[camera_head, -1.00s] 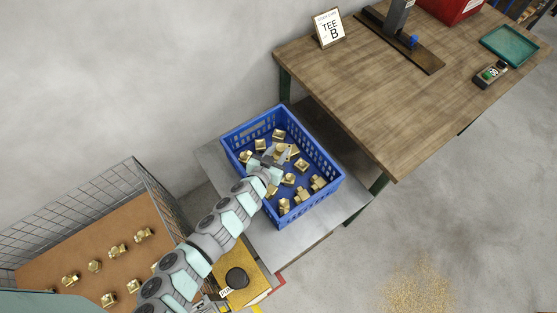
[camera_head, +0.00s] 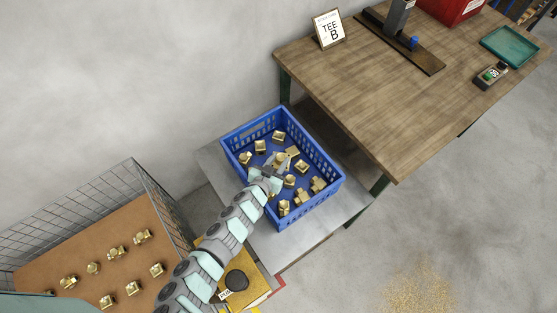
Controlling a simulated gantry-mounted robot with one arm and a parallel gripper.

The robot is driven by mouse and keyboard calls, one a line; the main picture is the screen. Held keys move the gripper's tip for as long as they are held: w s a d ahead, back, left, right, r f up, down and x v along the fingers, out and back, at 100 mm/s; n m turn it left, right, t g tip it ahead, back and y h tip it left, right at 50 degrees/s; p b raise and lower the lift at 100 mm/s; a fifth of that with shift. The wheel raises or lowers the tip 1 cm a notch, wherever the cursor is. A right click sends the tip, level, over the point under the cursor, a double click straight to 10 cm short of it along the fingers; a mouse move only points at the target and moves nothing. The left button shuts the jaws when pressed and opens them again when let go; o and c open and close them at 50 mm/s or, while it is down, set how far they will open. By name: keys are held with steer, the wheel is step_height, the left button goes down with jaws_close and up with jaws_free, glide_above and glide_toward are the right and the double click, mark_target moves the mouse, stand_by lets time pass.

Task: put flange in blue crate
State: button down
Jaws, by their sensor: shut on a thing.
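The blue crate (camera_head: 325,168) stands on a grey metal table and has several brass pieces on its floor. The fingers partly hide the flange. I cannot tell whether it touches the crate floor or the pieces around it.
A wire-sided bin (camera_head: 50,264) at the lower left holds several brass pieces on a brown board. A wooden workbench (camera_head: 370,95) with a "TEE B" sign (camera_head: 329,30) stands at the upper right. A yellow box with a black round top (camera_head: 237,280) is below the crate.

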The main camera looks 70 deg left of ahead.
mark_target(279, 159)
steer(key=shift+f, duration=0.35)
steer(key=c, duration=1)
jaws_free()
steer(key=shift+c, duration=0.2)
steer(key=shift+w+r, duration=0.1)
steer(key=shift+r, duration=0.65)
steer(key=v, duration=0.4)
steer(key=shift+f, duration=0.15)
steer(key=shift+v, duration=0.8)
